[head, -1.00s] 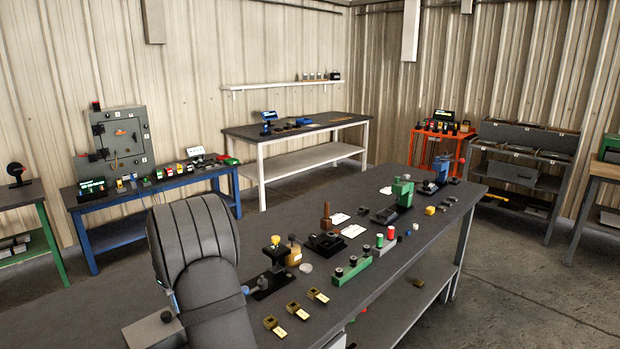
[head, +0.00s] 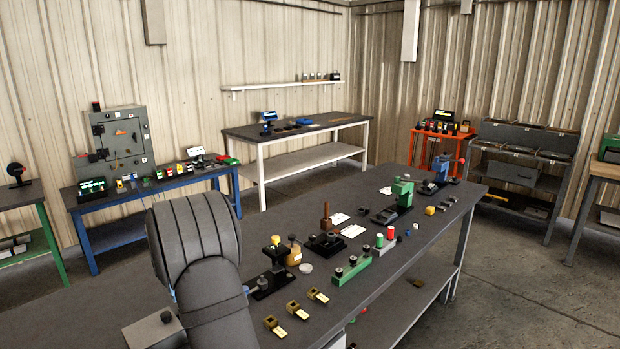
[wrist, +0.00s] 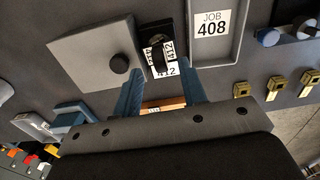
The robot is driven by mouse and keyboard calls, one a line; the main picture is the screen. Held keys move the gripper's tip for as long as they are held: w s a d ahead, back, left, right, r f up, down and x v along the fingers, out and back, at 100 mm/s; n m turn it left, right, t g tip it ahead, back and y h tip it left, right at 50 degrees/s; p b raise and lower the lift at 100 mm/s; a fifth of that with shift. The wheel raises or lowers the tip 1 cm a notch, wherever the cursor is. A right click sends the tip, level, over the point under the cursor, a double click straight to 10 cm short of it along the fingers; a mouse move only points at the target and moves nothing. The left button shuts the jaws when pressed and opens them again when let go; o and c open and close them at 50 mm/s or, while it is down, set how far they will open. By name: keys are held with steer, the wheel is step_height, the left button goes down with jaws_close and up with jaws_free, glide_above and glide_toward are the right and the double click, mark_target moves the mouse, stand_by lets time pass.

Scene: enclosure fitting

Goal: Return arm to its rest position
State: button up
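My gripper (wrist: 161,90) shows in the wrist view with its two blue fingers apart and no object between them. It hangs above the dark bench top. Beyond the fingertips are a black part with white 412 labels (wrist: 160,55) and a grey plate with a black knob (wrist: 95,57). In the head view my folded grey arm (head: 195,250) stands at the lower left over the bench (head: 400,262); the gripper itself is hidden there.
A grey tray with a JOB 408 card (wrist: 212,25) lies beside the labelled part. Several small brass-coloured parts (head: 293,309), a green block (head: 351,270) and small fixtures stand on the bench. A blue bench with a grey enclosure (head: 120,140) stands at the back left.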

step_height(320, 180, up, 14)
step_height(320, 180, down, 18)
steer(key=shift+r, duration=0.1)
steer(key=shift+r+n, duration=0.2)
steer(key=shift+n, duration=0.3)
steer(key=n, duration=0.5)
steer(key=shift+n, duration=0.3)
steer(key=n, duration=0.3)
steer(key=shift+n, duration=0.4)
steer(key=n, duration=0.3)
steer(key=shift+n, duration=0.4)
steer(key=shift+r, duration=0.95)
